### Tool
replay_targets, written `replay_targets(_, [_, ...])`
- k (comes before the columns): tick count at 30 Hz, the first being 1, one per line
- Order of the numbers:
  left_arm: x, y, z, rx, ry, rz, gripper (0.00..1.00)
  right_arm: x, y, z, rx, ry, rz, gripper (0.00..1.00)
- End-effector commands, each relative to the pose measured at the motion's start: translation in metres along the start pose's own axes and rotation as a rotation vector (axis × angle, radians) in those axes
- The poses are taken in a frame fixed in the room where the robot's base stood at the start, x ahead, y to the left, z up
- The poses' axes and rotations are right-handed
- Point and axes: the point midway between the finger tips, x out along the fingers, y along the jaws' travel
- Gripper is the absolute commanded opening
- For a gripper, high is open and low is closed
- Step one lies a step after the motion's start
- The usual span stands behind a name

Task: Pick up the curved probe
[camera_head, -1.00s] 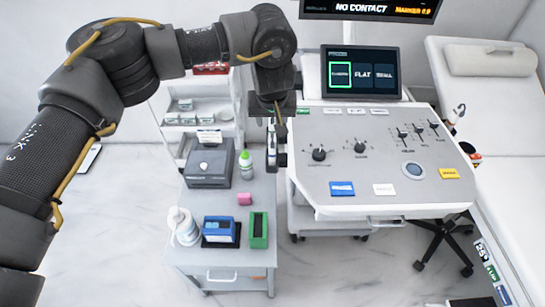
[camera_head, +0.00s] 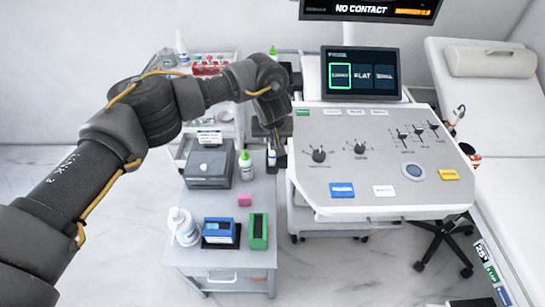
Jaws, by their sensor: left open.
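My left arm comes in from the left, and its gripper (camera_head: 280,152) points down at the left edge of the ultrasound console (camera_head: 330,195). The jaws are open, small and partly hidden by my wrist. A small dark and white item (camera_head: 271,158) shows right beside the fingers; I cannot tell whether it is the curved probe. No probe shows clearly; the area at the console's upper left is covered by my wrist. The console screen (camera_head: 361,74) has its left tile framed in green. My right gripper is not in view.
An exam bed (camera_head: 505,150) stands at right.

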Motion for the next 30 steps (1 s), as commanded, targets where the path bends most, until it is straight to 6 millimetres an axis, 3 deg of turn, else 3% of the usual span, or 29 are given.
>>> replay_targets(7, [0.0021, -0.0002, -0.0001, 0.000, 0.000, 0.000, 0.47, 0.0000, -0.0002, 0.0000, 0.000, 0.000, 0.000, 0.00])
replay_targets(17, [0.0018, -0.0002, -0.0002, 0.000, 0.001, 0.000, 0.04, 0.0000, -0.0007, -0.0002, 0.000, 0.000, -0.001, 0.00])
replay_targets(30, [-0.0072, 0.0023, -0.0042, 0.001, 0.001, 0.002, 0.03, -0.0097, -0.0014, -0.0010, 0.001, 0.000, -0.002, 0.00])
